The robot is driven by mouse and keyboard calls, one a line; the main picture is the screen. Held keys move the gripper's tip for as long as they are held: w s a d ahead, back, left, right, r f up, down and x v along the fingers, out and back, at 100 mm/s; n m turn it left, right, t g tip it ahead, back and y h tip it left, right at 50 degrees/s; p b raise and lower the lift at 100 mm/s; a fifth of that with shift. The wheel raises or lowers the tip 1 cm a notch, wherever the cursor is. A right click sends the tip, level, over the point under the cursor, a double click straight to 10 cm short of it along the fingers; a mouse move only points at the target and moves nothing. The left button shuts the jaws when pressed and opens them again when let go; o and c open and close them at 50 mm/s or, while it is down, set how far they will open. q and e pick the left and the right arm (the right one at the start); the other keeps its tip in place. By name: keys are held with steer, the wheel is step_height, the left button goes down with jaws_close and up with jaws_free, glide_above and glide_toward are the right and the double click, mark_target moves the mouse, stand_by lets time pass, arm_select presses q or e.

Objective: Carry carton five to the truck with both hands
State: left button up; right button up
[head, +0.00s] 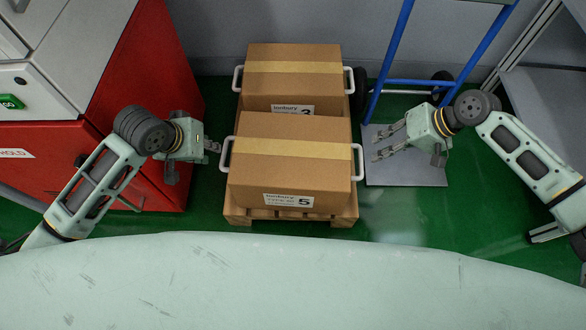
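Carton five (290,170), a brown box with a tan tape band, a label reading 5 and white side handles, sits on the wooden pallet (290,219). Its left handle (225,158) and right handle (358,162) stand out from its sides. My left gripper (216,147) is close to the left handle; its fingers overlap in this view, so I cannot tell their opening or any contact. My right gripper (376,144) is open and empty, fingers pointing left, just right of the right handle. The blue hand truck (395,50) stands at right, its grey plate (405,175) partly beneath my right gripper.
Carton three (292,58), with similar white handles, sits directly behind carton five. A red and grey cabinet (165,60) stands at the left. A grey wall is behind. Green floor (450,215) is clear in front of the truck plate.

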mark_target(224, 151)
arm_select(q)
steer(key=shift+s+d+b, duration=0.2)
steer(key=shift+d+b, duration=0.3)
steer(key=shift+b, duration=0.2)
arm_select(e)
steer(key=shift+s+a+g, duration=0.3)
steer(key=shift+s+g, duration=0.2)
steer(key=shift+s, duration=0.15)
